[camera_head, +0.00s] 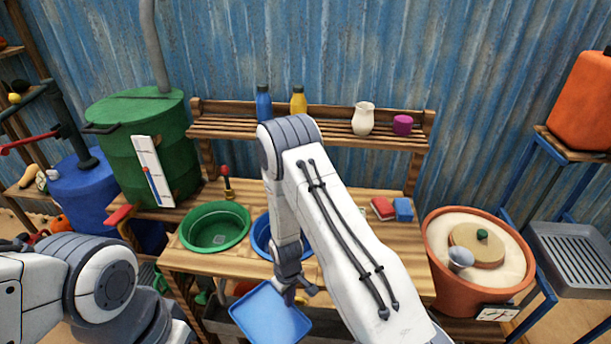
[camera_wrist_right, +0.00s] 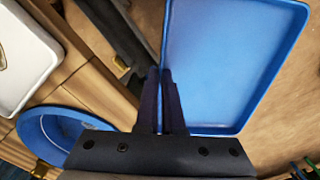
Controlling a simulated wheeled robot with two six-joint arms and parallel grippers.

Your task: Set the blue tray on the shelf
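The blue tray (camera_head: 268,315) hangs tilted in front of the table at the bottom middle of the head view. My right gripper (camera_head: 290,287) is at its upper right edge. In the right wrist view the fingers (camera_wrist_right: 163,80) are closed together on the rim of the blue tray (camera_wrist_right: 225,65). The wooden shelf (camera_head: 220,129) runs along the back of the table, against the wall, above and behind the tray. My left arm shows at the lower left of the head view; its gripper is out of view.
The shelf holds a blue bottle (camera_head: 263,103), a yellow bottle (camera_head: 298,100), a cream jug (camera_head: 363,118) and a magenta cup (camera_head: 402,125). A green basin (camera_head: 243,234) and a blue basin (camera_head: 261,237) sit on the table. A terracotta tub (camera_head: 452,275) stands right.

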